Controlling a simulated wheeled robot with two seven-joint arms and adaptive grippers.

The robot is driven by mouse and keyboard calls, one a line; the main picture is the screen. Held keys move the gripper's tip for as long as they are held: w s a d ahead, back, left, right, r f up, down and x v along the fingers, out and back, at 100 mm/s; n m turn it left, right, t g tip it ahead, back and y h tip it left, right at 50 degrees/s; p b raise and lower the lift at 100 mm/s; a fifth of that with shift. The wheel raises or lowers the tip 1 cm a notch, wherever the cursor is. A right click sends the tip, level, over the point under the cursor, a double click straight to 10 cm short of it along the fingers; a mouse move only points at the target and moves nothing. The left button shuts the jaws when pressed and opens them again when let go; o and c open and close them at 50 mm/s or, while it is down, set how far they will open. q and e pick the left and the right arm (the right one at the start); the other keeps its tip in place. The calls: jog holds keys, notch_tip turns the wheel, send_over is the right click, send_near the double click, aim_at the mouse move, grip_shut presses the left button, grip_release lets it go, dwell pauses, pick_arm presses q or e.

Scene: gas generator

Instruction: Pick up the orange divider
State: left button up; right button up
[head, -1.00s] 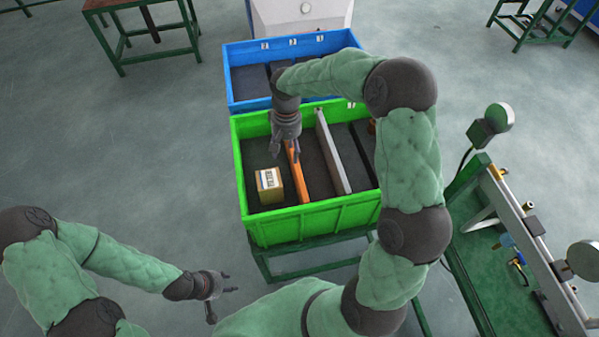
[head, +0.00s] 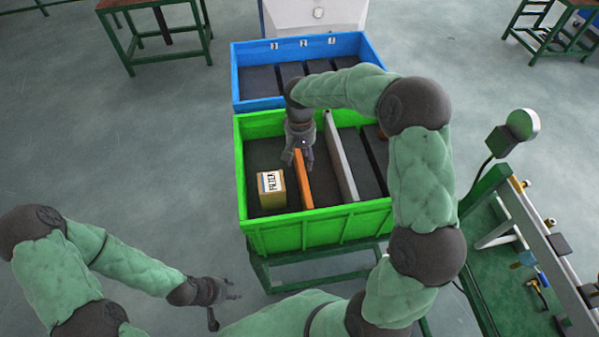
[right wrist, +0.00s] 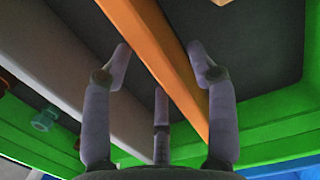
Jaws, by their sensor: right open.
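The orange divider (head: 303,180) stands on edge inside the green crate (head: 318,233), between a filter box and a grey divider. My right gripper (head: 299,162) is over the crate, at the far part of the orange divider, pointing down. In the right wrist view its open fingers (right wrist: 160,75) lie on either side of the orange divider (right wrist: 158,58), with a third finger below. Contact cannot be told. My left gripper (head: 228,293) is outside the crate at the lower left, empty; its fingers look apart.
The filter box (head: 271,190) stands in the crate's left part. The grey divider (head: 341,160) is right of the orange one. A blue crate (head: 237,82) with several compartments is behind. A green workbench (head: 500,270) stands at the right.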

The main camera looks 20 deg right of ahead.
notch_tip(320, 180, down, 5)
jog(key=shift+b, duration=0.75)
jog(key=shift+r, duration=0.1)
grip_shut()
jog(key=shift+r, duration=0.1)
